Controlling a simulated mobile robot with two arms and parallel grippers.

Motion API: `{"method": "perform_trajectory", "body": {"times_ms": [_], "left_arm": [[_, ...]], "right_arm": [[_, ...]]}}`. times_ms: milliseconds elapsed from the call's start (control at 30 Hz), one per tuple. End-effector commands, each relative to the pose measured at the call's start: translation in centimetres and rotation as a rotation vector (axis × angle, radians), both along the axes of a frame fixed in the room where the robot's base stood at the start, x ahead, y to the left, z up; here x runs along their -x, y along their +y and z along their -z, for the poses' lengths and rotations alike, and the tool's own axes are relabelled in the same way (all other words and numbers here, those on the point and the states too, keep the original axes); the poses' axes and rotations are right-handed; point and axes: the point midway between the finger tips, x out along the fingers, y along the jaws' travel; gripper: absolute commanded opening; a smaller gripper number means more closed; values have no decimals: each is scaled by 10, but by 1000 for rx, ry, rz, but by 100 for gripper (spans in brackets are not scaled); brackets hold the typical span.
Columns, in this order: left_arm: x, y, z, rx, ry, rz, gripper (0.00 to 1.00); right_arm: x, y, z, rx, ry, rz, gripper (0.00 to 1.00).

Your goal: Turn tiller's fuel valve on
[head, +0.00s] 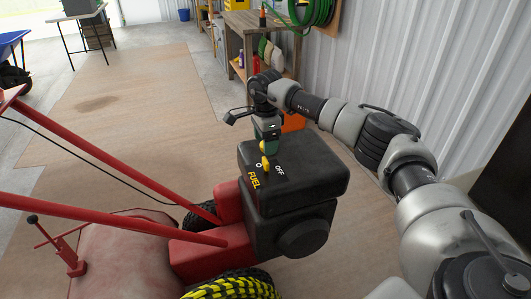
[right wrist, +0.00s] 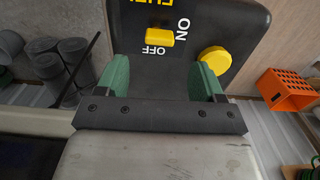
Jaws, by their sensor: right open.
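The red tiller (head: 205,250) has a black engine housing (head: 310,170) on top, marked FUEL and OFF. The small yellow fuel valve lever (head: 265,163) sits beside these labels. In the right wrist view, the lever (right wrist: 159,38) shows between the words ON and OFF; I cannot tell its setting. My right gripper (head: 267,142) is above the housing, close to the lever. In the right wrist view, its green fingers (right wrist: 160,70) are spread and empty, with the lever beyond the gap between them. My left gripper is not in view.
A round yellow knob (right wrist: 214,60) is beside the right finger on the housing. Red handlebars (head: 110,155) cross the left. An orange crate (right wrist: 288,92) is on the floor. A wooden workbench (head: 250,25) stands behind, along the metal wall.

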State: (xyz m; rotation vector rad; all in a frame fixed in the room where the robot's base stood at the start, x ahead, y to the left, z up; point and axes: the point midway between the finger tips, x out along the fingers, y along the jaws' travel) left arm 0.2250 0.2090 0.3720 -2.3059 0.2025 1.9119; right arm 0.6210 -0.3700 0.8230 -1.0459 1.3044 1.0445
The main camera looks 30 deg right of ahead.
Motion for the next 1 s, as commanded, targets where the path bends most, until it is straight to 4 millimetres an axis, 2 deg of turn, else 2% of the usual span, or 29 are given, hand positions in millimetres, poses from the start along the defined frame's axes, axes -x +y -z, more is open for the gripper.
{"method": "perform_trajectory", "body": {"times_ms": [100, 233, 833, 933, 967, 1000], "left_arm": [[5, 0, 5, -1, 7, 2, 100], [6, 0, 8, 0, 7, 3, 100], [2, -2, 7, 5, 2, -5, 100], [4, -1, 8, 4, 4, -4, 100], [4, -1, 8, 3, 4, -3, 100], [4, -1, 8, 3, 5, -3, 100]], "right_arm": [[0, 0, -19, 0, -2, 1, 68], [0, 0, -30, 0, -1, 1, 68], [0, 1, -31, -4, -2, -1, 68], [-2, 19, -21, -50, -20, -16, 68], [-3, 28, -15, -76, -31, -22, 68], [-5, 46, -7, -127, -50, -32, 68]]}}
